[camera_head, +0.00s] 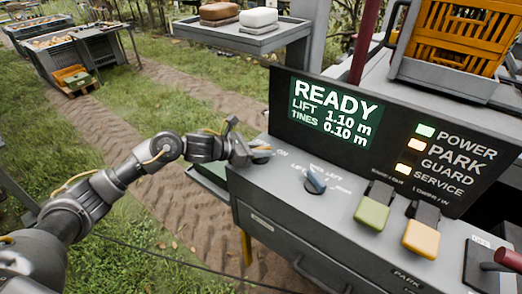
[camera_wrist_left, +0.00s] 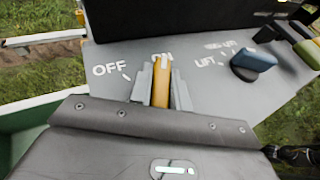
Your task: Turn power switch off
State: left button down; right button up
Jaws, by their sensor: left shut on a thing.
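The power switch is an orange rotary handle (camera_wrist_left: 161,75) on the grey console's left end. In the left wrist view its far tip points at the ON label, and the OFF label (camera_wrist_left: 109,68) is to its left. My left gripper (camera_wrist_left: 162,88) is shut on the handle, with a grey finger on each side. In the head view the left gripper (camera_head: 247,150) is at the console's left end and hides most of the switch (camera_head: 262,148). The display (camera_head: 334,113) reads READY, and the POWER lamp (camera_head: 425,131) glows green. My right gripper is not in view.
A blue selector knob (camera_head: 315,182) sits to the right of the switch, also in the wrist view (camera_wrist_left: 254,60). Green (camera_head: 371,214) and orange (camera_head: 420,238) paddles and a red-handled lever (camera_head: 508,260) are farther right. A tray (camera_head: 240,36) stands behind.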

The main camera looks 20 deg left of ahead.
pick_arm(q)
jog(key=shift+f+n+t+y+b, duration=0.2)
jog(key=shift+n+t+y+b, duration=0.9)
jog(key=shift+n+b, duration=0.25)
jog(key=n+t+y+b, duration=0.2)
jog(key=n+y+b, duration=0.1)
jog(key=n+y, duration=0.1)
jog(key=shift+r+n+y, duration=0.1)
jog(key=shift+n+y, duration=0.15)
jog(key=shift+y, duration=0.15)
jog(key=shift+r+n+t+y, duration=0.1)
jog(key=shift+n+t+y, duration=0.2)
jog(key=shift+n+y, duration=0.6)
jog(key=shift+a+n+y+b, duration=0.15)
jog(key=shift+n+y+b, duration=0.25)
jog(key=shift+n+y, duration=1.2)
jog(key=shift+y, duration=0.3)
jog(key=c, duration=1.3)
grip_release()
